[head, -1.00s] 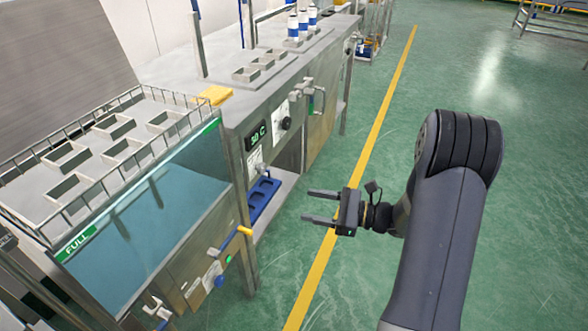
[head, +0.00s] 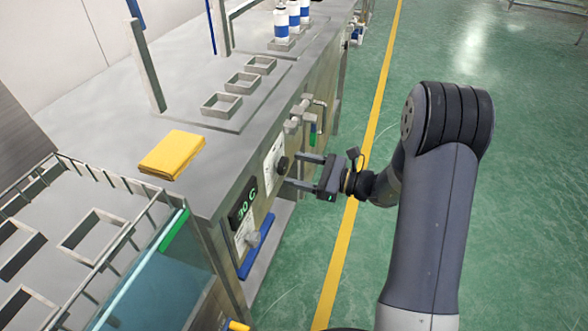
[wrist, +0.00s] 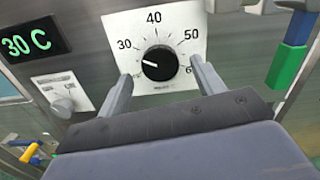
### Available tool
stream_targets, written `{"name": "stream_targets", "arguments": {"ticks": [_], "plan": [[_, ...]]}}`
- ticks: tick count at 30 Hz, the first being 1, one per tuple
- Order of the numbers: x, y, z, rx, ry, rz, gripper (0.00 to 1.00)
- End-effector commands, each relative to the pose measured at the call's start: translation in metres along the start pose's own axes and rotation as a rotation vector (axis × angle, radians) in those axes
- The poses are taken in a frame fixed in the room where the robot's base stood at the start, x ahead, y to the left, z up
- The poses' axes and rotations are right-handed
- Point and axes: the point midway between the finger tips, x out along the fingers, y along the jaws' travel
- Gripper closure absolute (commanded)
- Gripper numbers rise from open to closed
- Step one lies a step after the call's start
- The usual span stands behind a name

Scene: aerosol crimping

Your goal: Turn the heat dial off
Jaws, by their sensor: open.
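The heat dial is a black round knob (wrist: 158,63) on a white scale plate (wrist: 178,24) marked 30, 40, 50 and 60. Its white pointer line points left, below the 30 mark. In the head view the dial (head: 282,166) sits on the front panel of the steel bench. My gripper (wrist: 158,78) is open and empty, with one finger on each side of the dial's lower part in the wrist view. In the head view my gripper (head: 296,171) is close to the panel at the dial. I cannot tell whether the fingers touch it.
A green display (wrist: 31,42) reads 30 C, left of the dial. A smaller switch (wrist: 63,105) is below it. A pipe with a green-handled valve (wrist: 287,65) projects right of the dial. A yellow cloth (head: 172,154) lies on the bench top. Green floor is open at right.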

Motion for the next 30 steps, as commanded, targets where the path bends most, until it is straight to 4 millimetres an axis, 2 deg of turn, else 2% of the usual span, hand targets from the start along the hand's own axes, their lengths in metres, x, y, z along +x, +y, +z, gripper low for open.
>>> {"name": "stream_targets", "arguments": {"ticks": [6, 14, 30], "plan": [[0.017, 0.000, 0.000, 0.000, 0.000, 0.000, 0.36], [0.018, 0.000, 0.000, 0.000, 0.000, -0.001, 0.36], [0.018, 0.000, 0.000, 0.001, 0.000, -0.001, 0.78]]}}
